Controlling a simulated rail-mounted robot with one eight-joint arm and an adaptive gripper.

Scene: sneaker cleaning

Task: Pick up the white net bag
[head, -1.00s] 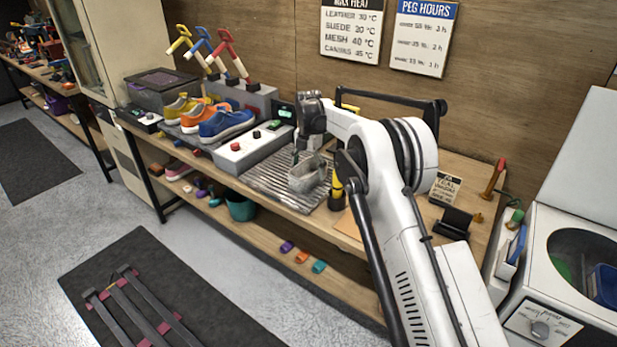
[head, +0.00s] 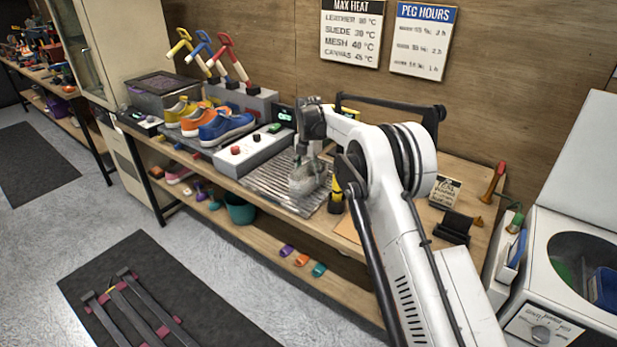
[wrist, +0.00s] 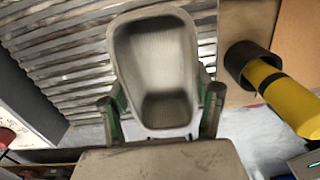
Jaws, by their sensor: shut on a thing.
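The white net bag (head: 303,184) is a small, pale, open-topped pouch at the ribbed metal rack (head: 268,184) on the bench. In the wrist view the bag (wrist: 160,60) appears as a grey-white hollow shape with a rounded rim. My gripper (wrist: 161,112) has a green-padded finger on each side of the bag's near end and is shut on it. In the head view my gripper (head: 304,164) points down onto the bag and partly hides it. I cannot tell whether the bag's underside touches the rack.
A white control box (head: 252,147) and colourful sneakers (head: 222,127) are to the left. A black stand (head: 455,222) and sign (head: 445,189) are to the right.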

